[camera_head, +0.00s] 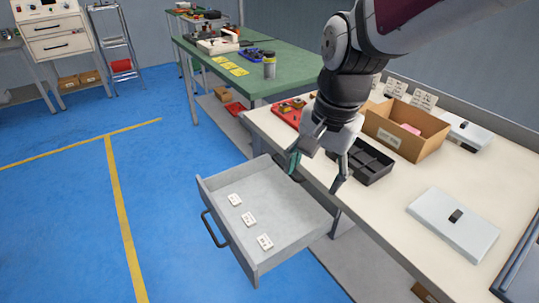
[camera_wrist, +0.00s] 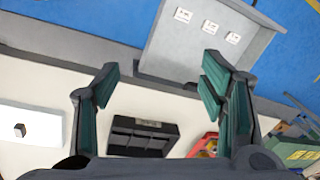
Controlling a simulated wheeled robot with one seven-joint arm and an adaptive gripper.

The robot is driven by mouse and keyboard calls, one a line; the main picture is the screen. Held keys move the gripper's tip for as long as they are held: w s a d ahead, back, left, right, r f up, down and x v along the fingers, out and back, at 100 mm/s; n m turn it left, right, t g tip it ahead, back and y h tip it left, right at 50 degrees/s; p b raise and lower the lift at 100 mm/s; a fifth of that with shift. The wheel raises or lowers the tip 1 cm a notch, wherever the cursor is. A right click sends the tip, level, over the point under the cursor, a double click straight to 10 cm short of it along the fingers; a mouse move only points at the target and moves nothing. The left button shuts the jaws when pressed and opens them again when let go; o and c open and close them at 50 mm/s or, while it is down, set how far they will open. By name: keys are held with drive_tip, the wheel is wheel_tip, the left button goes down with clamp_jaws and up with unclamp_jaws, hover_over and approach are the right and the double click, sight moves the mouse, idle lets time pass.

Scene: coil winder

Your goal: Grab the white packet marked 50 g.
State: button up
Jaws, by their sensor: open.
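Three small white packets lie in a row on the floor of the open grey drawer (camera_head: 290,215): one at the back left (camera_head: 235,200), one in the middle (camera_head: 249,219) and one nearest the front (camera_head: 265,242). They also show in the wrist view, at left (camera_wrist: 183,15), middle (camera_wrist: 210,27) and right (camera_wrist: 232,38). Their print is too small to read, so I cannot tell which is marked 50 g. My gripper (camera_head: 316,174) is open and empty, above the bench edge by the drawer's inner end, apart from the packets.
The white bench (camera_head: 390,205) carries a black divided tray (camera_head: 368,163), a cardboard box (camera_head: 397,140) with something pink, a red tray (camera_head: 288,113) and a pale flat case (camera_head: 455,222). The drawer's walls and dark handle (camera_head: 213,230) stand around the packets. Blue floor is clear at left.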

drive_tip(key=w+a+f+m+g+h+b, duration=0.15)
drive_tip(key=w+a+f+b, duration=0.25)
drive_tip(key=f, duration=0.6)
drive_tip(key=w+a+f+m+y+b, duration=0.1)
drive_tip(key=w+a+f+m+b, duration=0.3)
drive_tip(key=f, duration=0.6)
drive_tip(key=n+b, duration=0.1)
drive_tip(key=b, duration=0.2)
hover_over(268, 240)
drive_tip(key=shift+h, duration=0.25)
wheel_tip(268, 240, down, 9)
drive_tip(key=shift+s+r, duration=0.1)
drive_tip(key=shift+s, duration=0.05)
drive_tip(key=shift+f+b, duration=1.35)
drive_tip(key=shift+f, duration=1.5)
drive_tip(key=shift+w, duration=0.2)
drive_tip(key=c, duration=0.8)
